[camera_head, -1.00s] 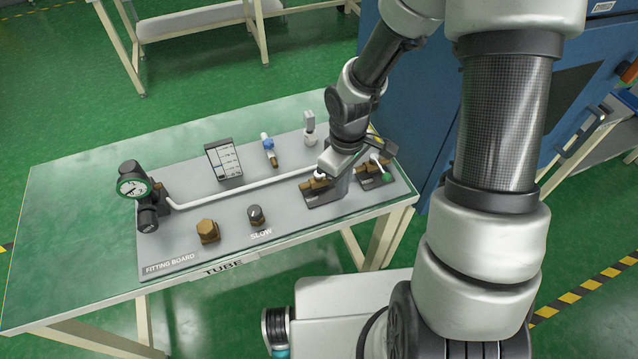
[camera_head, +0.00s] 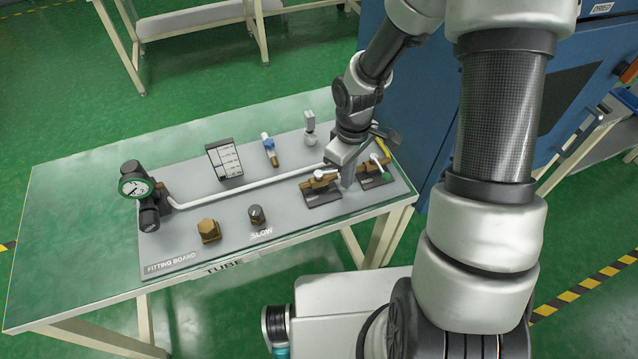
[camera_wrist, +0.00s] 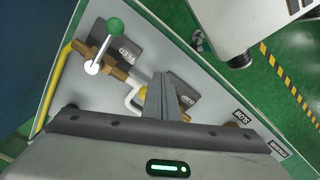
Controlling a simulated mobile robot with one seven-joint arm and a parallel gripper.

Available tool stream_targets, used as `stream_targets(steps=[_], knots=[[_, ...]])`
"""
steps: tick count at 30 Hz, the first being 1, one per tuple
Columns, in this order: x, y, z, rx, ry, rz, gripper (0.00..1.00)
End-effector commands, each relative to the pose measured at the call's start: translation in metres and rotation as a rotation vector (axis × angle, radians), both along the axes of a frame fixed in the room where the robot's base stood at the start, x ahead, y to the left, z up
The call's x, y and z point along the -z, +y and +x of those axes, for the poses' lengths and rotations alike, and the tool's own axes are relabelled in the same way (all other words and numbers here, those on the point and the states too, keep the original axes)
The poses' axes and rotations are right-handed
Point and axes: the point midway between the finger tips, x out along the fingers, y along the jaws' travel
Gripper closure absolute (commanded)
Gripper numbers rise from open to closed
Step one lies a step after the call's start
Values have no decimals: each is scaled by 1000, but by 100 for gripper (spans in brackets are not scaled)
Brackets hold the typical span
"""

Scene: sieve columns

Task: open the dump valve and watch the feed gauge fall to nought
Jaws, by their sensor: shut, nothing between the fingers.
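The fitting board (camera_head: 190,240) lies on the table and bears two brass valves on dark plates at its right. My gripper (camera_head: 347,180) is shut and empty, low between the two valves. In the wrist view its fingers (camera_wrist: 163,92) partly hide the middle valve.
A white card with a scale (camera_head: 224,159), a blue-handled fitting (camera_head: 268,148), and a brass hex fitting (camera_head: 209,231) stand on the board. A dark knob (camera_head: 256,214) stands near the SLOW label. A blue cabinet (camera_head: 440,110) stands close behind the arm. The table's left part is clear.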

Motion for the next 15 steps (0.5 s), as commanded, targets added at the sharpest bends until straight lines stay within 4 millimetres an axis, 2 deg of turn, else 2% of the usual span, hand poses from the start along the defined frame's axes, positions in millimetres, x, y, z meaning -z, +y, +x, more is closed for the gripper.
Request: stream_targets(steps=[10,15], knots=[[0,-1,4,0,0,0,100],[0,-3,14,0,0,0,100]])
